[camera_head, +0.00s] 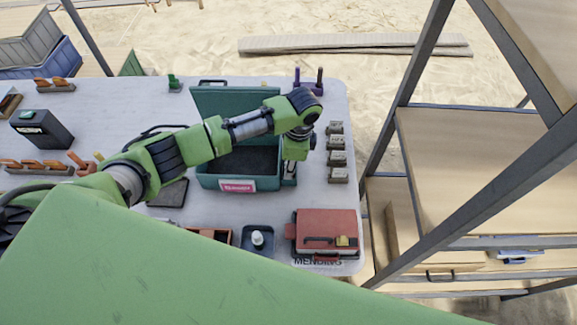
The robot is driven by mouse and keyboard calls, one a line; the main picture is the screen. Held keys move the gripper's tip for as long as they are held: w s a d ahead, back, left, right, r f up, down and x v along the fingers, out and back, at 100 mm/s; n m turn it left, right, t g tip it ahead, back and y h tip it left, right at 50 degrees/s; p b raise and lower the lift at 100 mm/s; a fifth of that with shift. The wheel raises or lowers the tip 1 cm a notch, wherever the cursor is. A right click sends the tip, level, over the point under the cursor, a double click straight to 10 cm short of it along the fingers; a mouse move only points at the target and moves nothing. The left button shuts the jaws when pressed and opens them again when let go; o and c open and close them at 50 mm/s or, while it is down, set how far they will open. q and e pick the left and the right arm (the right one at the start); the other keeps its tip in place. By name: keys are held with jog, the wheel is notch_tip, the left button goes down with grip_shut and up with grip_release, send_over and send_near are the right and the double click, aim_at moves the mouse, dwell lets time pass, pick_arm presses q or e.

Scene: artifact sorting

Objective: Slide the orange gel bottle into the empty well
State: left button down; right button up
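I cannot pick out an orange gel bottle in the head view. A small white bottle-like item (257,239) stands in a dark square tray (269,248) near the table's front edge. An orange-brown tray (211,233) lies just left of it, partly hidden by my green body; I cannot tell whether it has an empty well. My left arm reaches across the table, and its gripper (290,178) points down at the right end of the teal open case (208,182). Its fingers are too small to tell open from shut, or whether they hold anything. My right gripper is out of view.
A red case (326,232) sits at the front right corner. Several grey labelled blocks (337,158) line the right edge. A dark box (42,129) and orange-handled tools (38,165) are at left. A metal-framed shelf (470,180) stands right of the table.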

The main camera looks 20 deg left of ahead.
pick_arm(q)
jog(key=c, duration=1.8)
grip_release()
jog(key=shift+s+f, duration=0.4)
jog(key=shift+f, duration=0.2)
jog(key=shift+w+f, duration=0.1)
jog(key=shift+w, duration=0.05)
jog(key=shift+w+r, duration=0.15)
jog(key=shift+r, duration=0.3)
jog(key=r, duration=0.4)
jog(key=d+r+b, duration=0.1)
jog(key=r, duration=0.7)
jog(key=shift+w+d+r+b, duration=0.2)
jog(key=shift+w+r+b, duration=0.1)
jog(key=shift+r+b, duration=0.05)
